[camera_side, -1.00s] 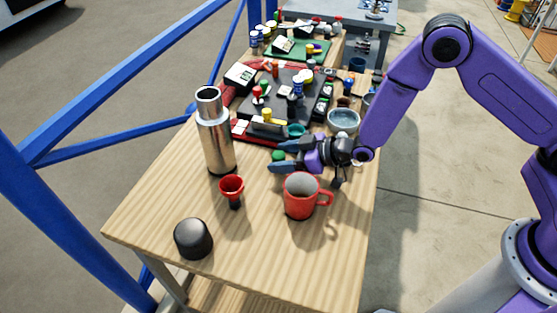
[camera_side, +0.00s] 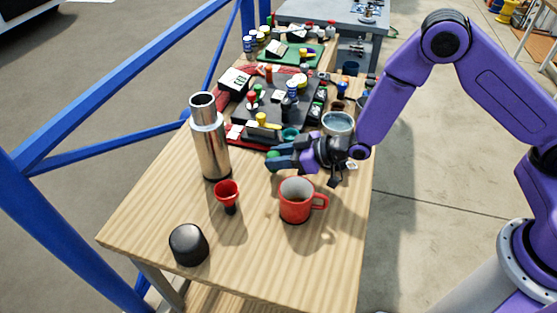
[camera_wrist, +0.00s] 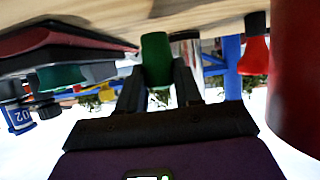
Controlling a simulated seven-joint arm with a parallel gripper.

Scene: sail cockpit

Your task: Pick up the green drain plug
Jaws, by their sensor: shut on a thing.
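The green drain plug (camera_side: 272,158) is at the tips of my gripper (camera_side: 276,159) in the side view, low over the wooden table. In the wrist view the green plug (camera_wrist: 157,58) sits between the two dark fingers of my gripper (camera_wrist: 158,75), which are shut on it. Only part of the plug shows in the side view. I cannot tell whether it still touches the table.
A red mug (camera_side: 297,203) stands in front of my gripper. A steel flask (camera_side: 211,145), a red funnel-like cup (camera_side: 228,194) and a black cap (camera_side: 188,245) stand to the left. A dark board (camera_side: 278,105) with several parts and a bowl (camera_side: 338,124) lie behind.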

